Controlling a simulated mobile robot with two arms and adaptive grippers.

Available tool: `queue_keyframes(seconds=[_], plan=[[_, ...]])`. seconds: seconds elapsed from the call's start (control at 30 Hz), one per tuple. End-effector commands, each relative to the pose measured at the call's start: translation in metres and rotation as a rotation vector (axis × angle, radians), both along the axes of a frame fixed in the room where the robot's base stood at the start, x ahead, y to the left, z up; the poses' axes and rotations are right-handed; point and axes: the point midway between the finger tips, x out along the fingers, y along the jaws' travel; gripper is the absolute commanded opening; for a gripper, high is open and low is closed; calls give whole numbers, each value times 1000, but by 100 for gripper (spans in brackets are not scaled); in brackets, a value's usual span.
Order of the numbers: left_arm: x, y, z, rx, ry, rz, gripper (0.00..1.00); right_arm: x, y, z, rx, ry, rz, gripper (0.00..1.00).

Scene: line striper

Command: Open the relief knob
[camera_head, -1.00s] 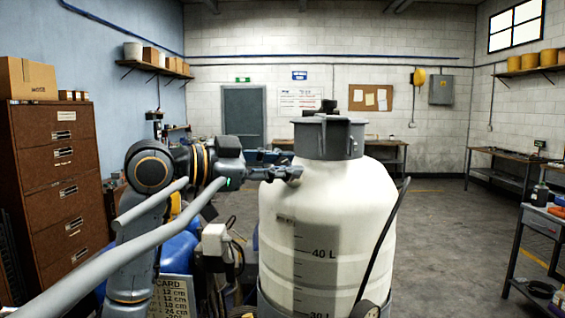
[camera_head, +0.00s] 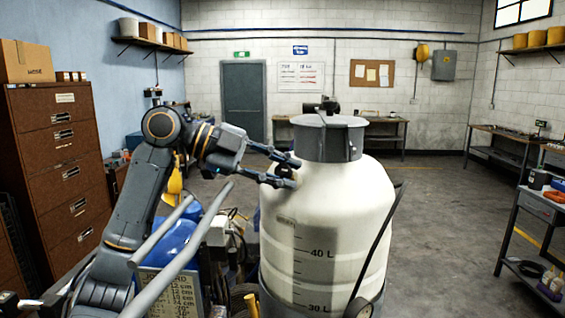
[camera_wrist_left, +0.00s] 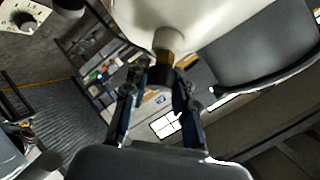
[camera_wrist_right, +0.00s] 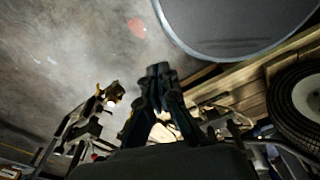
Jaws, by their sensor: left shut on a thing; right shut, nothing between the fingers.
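The relief knob (camera_wrist_left: 160,77) is a small dark cylinder with a brass stem (camera_wrist_left: 166,58), on the upper side of the white tank (camera_head: 325,215) below its grey lid (camera_head: 330,137). In the left wrist view it sits between my left fingers. My left gripper (camera_head: 292,172) reaches the tank's upper left shoulder from the left and is shut on the knob; its fingers mostly hide the knob in the head view. My right gripper (camera_wrist_right: 158,75) shows only in its wrist view, shut and empty, below a large round grey surface (camera_wrist_right: 235,25).
Grey handlebars (camera_head: 180,235) and a blue container (camera_head: 178,243) stand left of the tank. A black hose (camera_head: 385,235) runs down its right side. A wheel (camera_wrist_right: 300,105) shows in the right wrist view. Open floor (camera_head: 440,220) lies right of the tank.

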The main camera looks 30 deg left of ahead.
Motion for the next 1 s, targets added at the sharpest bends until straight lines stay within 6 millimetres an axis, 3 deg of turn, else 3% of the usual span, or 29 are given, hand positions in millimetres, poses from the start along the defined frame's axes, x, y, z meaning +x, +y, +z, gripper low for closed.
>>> queue_keyframes(seconds=[0.57, 0.6, 0.7, 1.0], plan=[[0, 1, 1, 22, -5, -18, 0, 0, 0, 4, 0, 0, 0, 0], [0, 1, 1, 23, -5, -18, 33, 0, 0, 4, 0, 0, 0, 0], [0, 0, 1, 23, -5, -18, 50, 0, 0, 4, 0, 0, 0, 0], [0, 1, 1, 23, -2, -19, 50, -1, -1, 4, 0, 1, 0, 0]])
